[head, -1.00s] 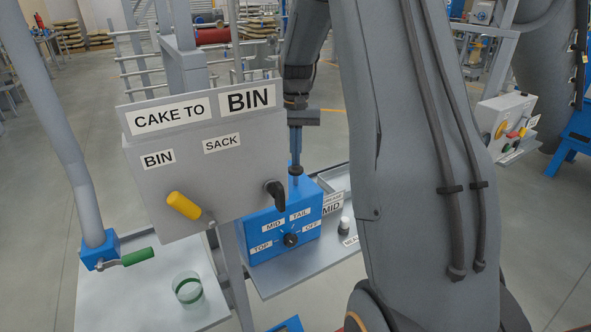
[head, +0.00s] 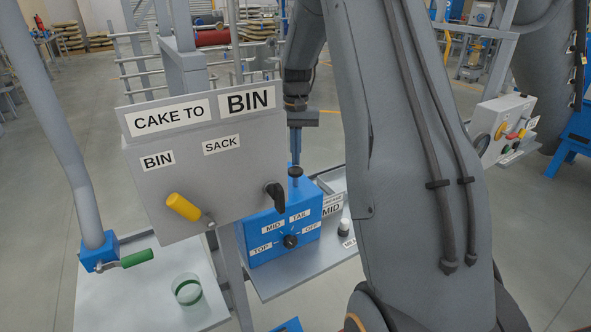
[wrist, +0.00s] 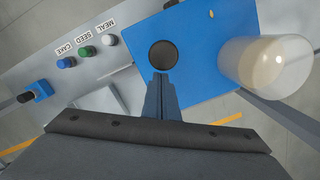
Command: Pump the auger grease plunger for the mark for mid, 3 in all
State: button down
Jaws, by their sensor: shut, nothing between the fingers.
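The blue grease box (head: 270,243) stands on a metal shelf behind the grey panel. Its front carries a black selector dial (head: 290,241) with TOP, MID, TAIL and OFF labels; I cannot tell for certain where it points. The black round plunger knob (head: 295,171) sits on top of the box and also shows from above in the wrist view (wrist: 163,55). My gripper (head: 295,160) points down with its blue fingers together and empty, right at the knob. In the wrist view the fingertips (wrist: 160,78) lie just below the knob; whether they touch is unclear.
A grey CAKE TO BIN panel (head: 265,153) with a yellow lever (head: 184,207) stands close in front. A clear cup with pale contents (wrist: 265,65) is beside the knob. A MID card (head: 331,208) and white, green and blue buttons (wrist: 87,50) are nearby.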

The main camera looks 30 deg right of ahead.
notch_tip(320, 180, up, 8)
jog(key=b, duration=0.2)
jog(key=shift+w+d, duration=0.2)
jog(key=shift+w, duration=0.1)
jog(key=shift+f, duration=0.15)
dwell(0.6)
